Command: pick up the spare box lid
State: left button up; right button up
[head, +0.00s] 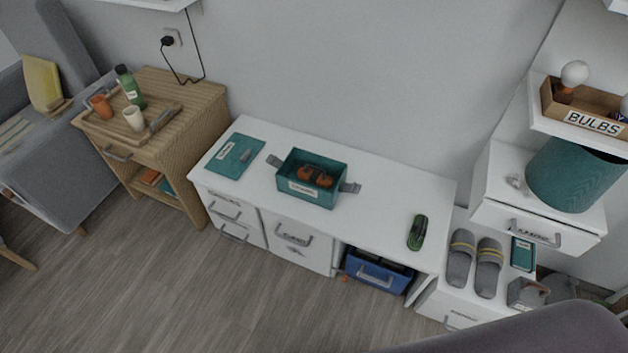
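A flat teal lid (235,155) with a white label lies on the left end of the white shelf desk (385,207). The label is too small to read. To its right stands an open teal box (310,195) with a white label on its front and dark orange and black items inside. Grey flaps or handles stick out from the box's left and right sides. The left one reaches close to the lid's right edge. Neither of my grippers is in view.
A green and black object (417,232) lies near the desk's right end. A blue bin (375,272) sits in the bay below. A wooden cabinet (205,120) with a tray stands left. Slippers (488,267) lie right. The floor (200,290) in front is mostly clear.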

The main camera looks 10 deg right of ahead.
aim_at(230, 161)
jog(key=i+j+z, duration=0.45)
jog(key=i+j, duration=0.25)
jog(key=i, duration=0.15)
